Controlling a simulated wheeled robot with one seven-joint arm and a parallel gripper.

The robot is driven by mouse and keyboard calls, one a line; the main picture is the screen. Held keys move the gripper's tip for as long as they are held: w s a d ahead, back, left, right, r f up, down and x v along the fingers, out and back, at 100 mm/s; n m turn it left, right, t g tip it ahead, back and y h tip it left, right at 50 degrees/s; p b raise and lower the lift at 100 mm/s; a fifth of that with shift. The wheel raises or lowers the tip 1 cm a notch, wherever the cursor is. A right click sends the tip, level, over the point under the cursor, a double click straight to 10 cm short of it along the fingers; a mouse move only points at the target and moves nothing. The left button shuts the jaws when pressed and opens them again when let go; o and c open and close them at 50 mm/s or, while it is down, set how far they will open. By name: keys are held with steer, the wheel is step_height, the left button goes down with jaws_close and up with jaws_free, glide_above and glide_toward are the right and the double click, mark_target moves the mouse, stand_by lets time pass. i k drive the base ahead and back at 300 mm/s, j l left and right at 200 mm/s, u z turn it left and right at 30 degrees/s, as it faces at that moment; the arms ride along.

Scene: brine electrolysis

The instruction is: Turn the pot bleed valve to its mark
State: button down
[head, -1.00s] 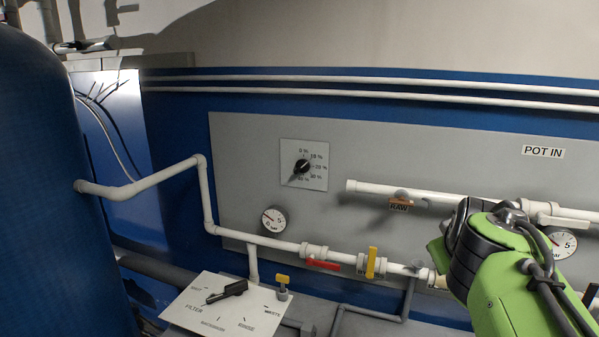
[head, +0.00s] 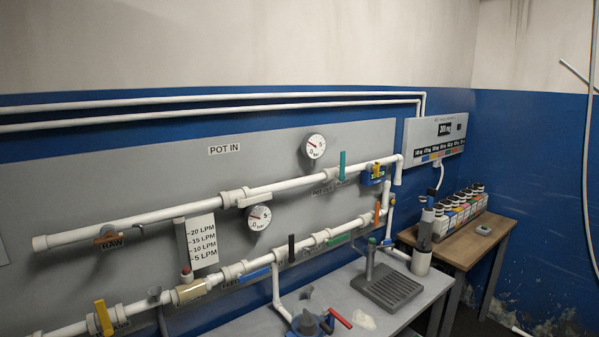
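My gripper is not in view. I cannot tell for sure which valve is the pot bleed valve, and no mark for it is readable. The lower pipe carries a yellow handle (head: 103,317), a blue lever (head: 254,274), a black handle (head: 291,247), a green lever (head: 338,239) and an orange handle (head: 377,213). Some small labels are too blurred to read.
Two round gauges (head: 314,146) are on the grey panel (head: 100,184). A flow scale (head: 202,242) stands between the pipes. A grey bench (head: 345,300) holds a drip tray (head: 392,289) and a blue device with a red lever (head: 339,318). Bottles (head: 461,207) stand on a wooden table (head: 485,246).

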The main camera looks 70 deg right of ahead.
mark_target(376, 167)
steer(key=z, duration=2.9)
steer(key=i+l+u, duration=0.1)
steer(key=i+l, duration=0.05)
steer(key=i, duration=0.05)
